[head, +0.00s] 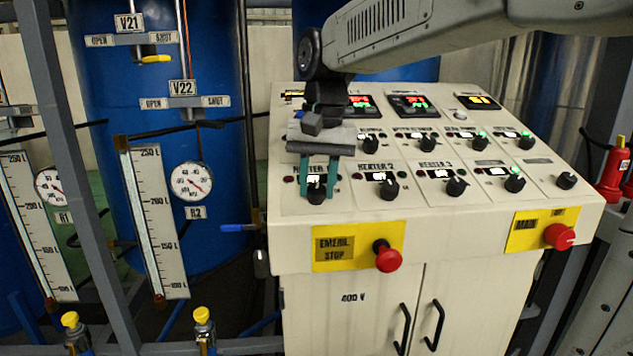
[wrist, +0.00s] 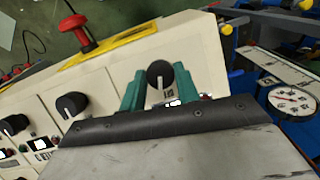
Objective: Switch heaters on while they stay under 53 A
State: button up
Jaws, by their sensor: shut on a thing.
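The control panel (head: 240,250) is not the point of contact; the leftmost heater knob (head: 317,193) of the front row is, a black rotary knob with a white pointer, also in the wrist view (wrist: 160,74). My gripper (head: 318,180) has its two green fingers on either side of this knob, shut on it; it also shows in the wrist view (wrist: 162,88). The Heater 2 knob (head: 389,190) and Heater 3 knob (head: 456,187) stand to its right. The displays (head: 413,104) at the panel's back show red and green digits, too small to read.
A red emergency stop button (head: 387,256) on a yellow plate sits on the front face below the knobs. A red main switch (head: 559,236) is at the right. More knobs (head: 428,143) stand in the back row. Blue tanks (head: 215,80) stand at the left.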

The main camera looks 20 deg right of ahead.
jog(key=m+t+y, duration=0.1)
jog(key=m, duration=0.3)
jog(key=shift+s+d, duration=0.1)
jog(key=shift+s, duration=0.05)
jog(key=shift+m+t+y, duration=0.5)
jog(key=shift+m+t, duration=0.1)
jog(key=shift+m, duration=1.4)
jog(key=o, duration=1)
jog(key=shift+c, duration=0.2)
jog(key=v, duration=0.7)
jog(key=shift+s+r, duration=0.2)
jog(key=shift+r, duration=0.15)
jog(key=shift+d, duration=0.1)
